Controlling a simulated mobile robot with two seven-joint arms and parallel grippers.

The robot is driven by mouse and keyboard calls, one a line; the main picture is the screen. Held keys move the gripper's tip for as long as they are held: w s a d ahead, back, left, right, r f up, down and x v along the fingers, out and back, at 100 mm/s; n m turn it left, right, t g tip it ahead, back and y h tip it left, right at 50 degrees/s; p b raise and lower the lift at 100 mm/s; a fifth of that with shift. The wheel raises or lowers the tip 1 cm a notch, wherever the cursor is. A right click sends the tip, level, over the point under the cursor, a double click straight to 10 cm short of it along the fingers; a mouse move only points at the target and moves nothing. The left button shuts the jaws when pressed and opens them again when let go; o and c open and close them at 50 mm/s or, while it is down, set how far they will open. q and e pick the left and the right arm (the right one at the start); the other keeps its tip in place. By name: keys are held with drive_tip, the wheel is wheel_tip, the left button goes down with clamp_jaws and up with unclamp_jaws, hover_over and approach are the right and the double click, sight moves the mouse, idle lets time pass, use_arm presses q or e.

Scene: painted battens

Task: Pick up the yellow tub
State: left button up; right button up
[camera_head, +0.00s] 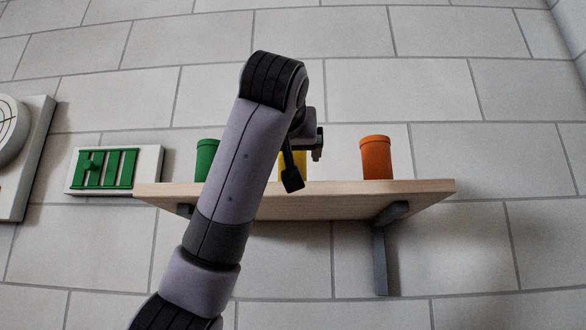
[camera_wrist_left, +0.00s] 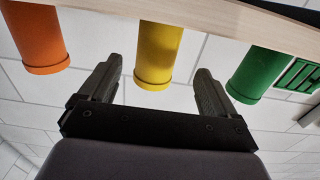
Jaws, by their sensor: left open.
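The yellow tub (camera_head: 300,164) stands on the wooden shelf (camera_head: 335,201), between a green tub and an orange tub. In the head view my left arm and gripper hide most of it. In the left wrist view, which is upside down, the yellow tub (camera_wrist_left: 158,50) shows clearly, its top end between the fingertips in the picture. My left gripper (camera_head: 304,171) is open and empty, with one finger on either side of the tub in the wrist view (camera_wrist_left: 159,66). A gap shows on both sides. I cannot tell how deep the tub is between the fingers. My right gripper is not in view.
The green tub (camera_head: 206,158) stands left of the yellow one, partly behind my arm. The orange tub (camera_head: 375,158) stands to the right, with free shelf beyond it. A bracket (camera_head: 380,260) hangs below. A green-barred panel (camera_head: 108,168) is on the wall at left.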

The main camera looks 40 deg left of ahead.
use_arm(q)
drive_tip(key=p+x, duration=0.1)
drive_tip(key=x, duration=0.1)
drive_tip(key=p+x, duration=0.1)
drive_tip(key=x, duration=0.1)
drive_tip(key=p+x, duration=0.1)
drive_tip(key=x, duration=0.1)
drive_tip(key=shift+w+d+r, duration=0.1)
drive_tip(key=shift+w+r, duration=0.1)
drive_tip(key=shift+r, duration=0.1)
drive_tip(key=shift+w+f, duration=0.1)
drive_tip(key=shift+w, duration=0.1)
drive_tip(key=c, duration=1.3)
